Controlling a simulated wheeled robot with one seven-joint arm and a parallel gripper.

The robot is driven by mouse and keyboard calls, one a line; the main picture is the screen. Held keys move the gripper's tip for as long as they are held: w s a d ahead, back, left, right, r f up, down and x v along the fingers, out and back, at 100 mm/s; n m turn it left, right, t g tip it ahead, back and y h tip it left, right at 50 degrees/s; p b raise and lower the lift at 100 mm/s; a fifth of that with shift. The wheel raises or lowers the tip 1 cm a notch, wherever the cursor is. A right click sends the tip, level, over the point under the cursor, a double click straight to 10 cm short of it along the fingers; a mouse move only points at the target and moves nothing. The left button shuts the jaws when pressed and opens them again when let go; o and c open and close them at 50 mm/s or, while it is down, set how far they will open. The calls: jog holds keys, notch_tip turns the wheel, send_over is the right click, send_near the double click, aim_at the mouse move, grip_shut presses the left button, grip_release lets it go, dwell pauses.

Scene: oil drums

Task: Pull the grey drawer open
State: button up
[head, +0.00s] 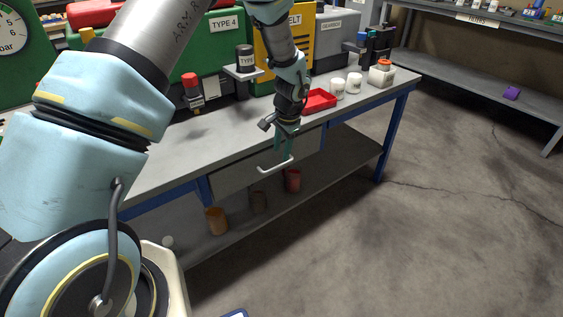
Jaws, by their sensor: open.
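The grey drawer (240,176) sits under the top of the workbench, and its front looks flush with the bench. Its pale bar handle (275,166) sticks out from the front. My gripper (284,152) points down just in front of the drawer, with its green fingers at the handle. The fingers are open. I cannot tell from this view whether the handle lies between them or touches them.
The grey workbench top (190,150) holds a red tray (319,101), white containers (354,83) and machines along the back. Cans, including an orange one (216,221), stand on the lower shelf. The concrete floor (430,230) at the right is clear.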

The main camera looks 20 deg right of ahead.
aim_at(279, 161)
jog(key=f, duration=0.2)
jog(key=w+f, duration=0.1)
jog(key=f, duration=0.2)
jog(key=shift+w+a+f, duration=0.1)
jog(key=shift+a+f, duration=0.1)
jog(key=shift+f, duration=0.1)
jog(key=shift+c, duration=0.3)
grip_shut()
dwell(0.8)
